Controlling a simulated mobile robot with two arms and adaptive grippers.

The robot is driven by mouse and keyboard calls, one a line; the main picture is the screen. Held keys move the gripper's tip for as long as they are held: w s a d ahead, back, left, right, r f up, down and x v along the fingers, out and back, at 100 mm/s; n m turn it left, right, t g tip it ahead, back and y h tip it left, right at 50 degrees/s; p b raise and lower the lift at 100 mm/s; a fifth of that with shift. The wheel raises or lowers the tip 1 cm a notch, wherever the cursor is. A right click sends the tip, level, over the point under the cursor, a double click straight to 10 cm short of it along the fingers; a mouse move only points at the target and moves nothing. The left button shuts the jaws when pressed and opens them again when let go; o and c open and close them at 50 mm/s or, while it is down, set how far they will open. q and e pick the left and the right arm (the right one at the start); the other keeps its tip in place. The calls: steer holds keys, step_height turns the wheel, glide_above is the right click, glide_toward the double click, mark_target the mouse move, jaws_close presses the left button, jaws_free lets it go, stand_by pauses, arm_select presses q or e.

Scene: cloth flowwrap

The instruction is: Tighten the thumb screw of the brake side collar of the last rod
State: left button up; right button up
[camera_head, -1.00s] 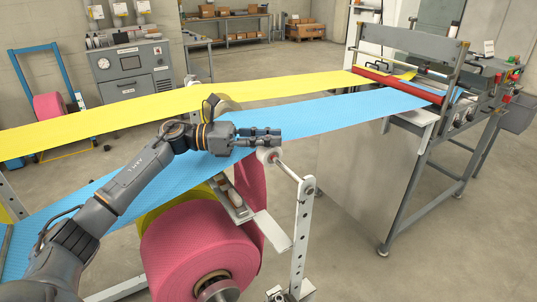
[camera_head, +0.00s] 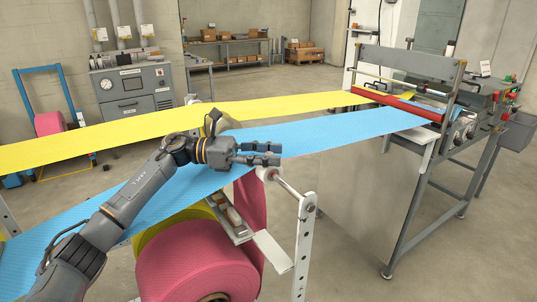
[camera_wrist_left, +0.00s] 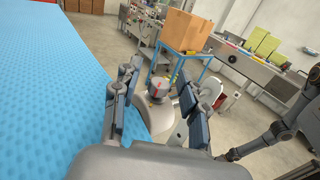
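My left gripper (camera_head: 268,154) is held over the right edge of the blue web, with its two fingers apart and pointing right. It also shows in the left wrist view (camera_wrist_left: 155,95), open. Between its fingers there, apparently beyond the tips, is a small grey knob-like part with red marks (camera_wrist_left: 158,87); I cannot tell if it is the thumb screw. The thumb screw is not clear in the head view.
The blue web (camera_head: 340,130) and yellow web (camera_head: 270,106) run to the machine at right (camera_head: 400,88). Below are a pink roll (camera_head: 195,270) and a perforated upright post (camera_head: 303,245). A dark arm (camera_wrist_left: 285,125) shows at right in the wrist view.

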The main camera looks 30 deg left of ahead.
arm_select(q)
steer(key=shift+a, duration=0.2)
steer(key=v, duration=1.1)
steer(key=shift+s+a, duration=0.15)
steer(key=shift+a, duration=0.15)
arm_select(e)
steer(key=shift+d, duration=0.1)
